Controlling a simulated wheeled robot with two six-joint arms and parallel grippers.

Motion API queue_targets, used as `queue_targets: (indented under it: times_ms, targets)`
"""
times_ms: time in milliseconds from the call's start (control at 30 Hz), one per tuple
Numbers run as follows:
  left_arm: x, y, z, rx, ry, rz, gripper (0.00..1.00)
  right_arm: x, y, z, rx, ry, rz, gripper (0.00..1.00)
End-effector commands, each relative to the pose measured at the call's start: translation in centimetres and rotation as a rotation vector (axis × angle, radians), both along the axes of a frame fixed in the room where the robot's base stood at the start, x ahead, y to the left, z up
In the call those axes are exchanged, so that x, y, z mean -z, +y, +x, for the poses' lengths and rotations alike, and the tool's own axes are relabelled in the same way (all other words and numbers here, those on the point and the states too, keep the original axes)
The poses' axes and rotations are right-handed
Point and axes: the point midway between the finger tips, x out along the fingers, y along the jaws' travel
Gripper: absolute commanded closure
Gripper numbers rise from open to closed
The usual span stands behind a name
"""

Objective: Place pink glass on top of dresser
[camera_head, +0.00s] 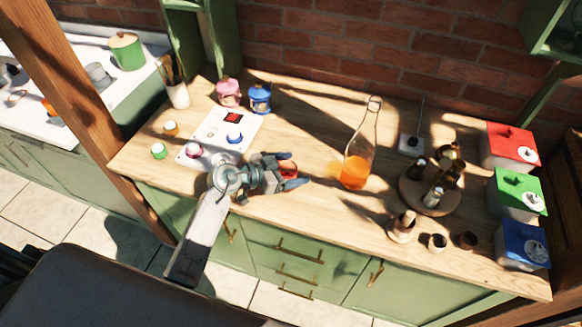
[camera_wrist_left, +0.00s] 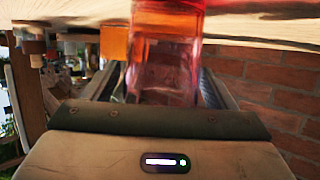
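The pink glass (camera_wrist_left: 163,70) is see-through and sits between the two fingers of my left gripper (camera_head: 287,172). In the head view, the glass (camera_head: 289,167) shows as a small reddish shape between the fingertips, over the wooden top of the green dresser (camera_head: 314,203). In the left wrist view, which is upside down, the glass reaches up to the wooden surface. The fingers are close on both sides of it; I cannot tell whether they press on it. My right gripper is not in view.
A tall bottle of orange liquid (camera_head: 357,160) stands right of my gripper. A round tray of small bottles (camera_head: 408,192) is farther right, beside red, green and blue boxes (camera_head: 516,194). A white panel (camera_head: 243,126) and pink and blue jars (camera_head: 260,98) are behind left.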

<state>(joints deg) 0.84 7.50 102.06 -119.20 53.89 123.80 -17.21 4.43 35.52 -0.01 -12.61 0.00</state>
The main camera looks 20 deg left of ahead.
Motion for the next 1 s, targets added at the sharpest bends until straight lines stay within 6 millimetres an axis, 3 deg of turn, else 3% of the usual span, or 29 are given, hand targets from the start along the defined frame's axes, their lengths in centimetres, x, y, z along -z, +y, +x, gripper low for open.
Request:
queue_targets:
  times_ms: [267, 700, 1000]
  targets:
    - [-0.2, 0.3, -0.2, -0.001, 0.000, 0.001, 0.21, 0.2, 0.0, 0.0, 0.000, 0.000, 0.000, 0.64]
    - [-2.7, 5.4, -5.3, 0.001, 0.000, 0.007, 0.21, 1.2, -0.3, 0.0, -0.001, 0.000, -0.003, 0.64]
    - [-4.0, 7.6, -7.5, 0.001, 0.000, 0.003, 0.21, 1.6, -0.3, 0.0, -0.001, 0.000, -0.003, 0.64]
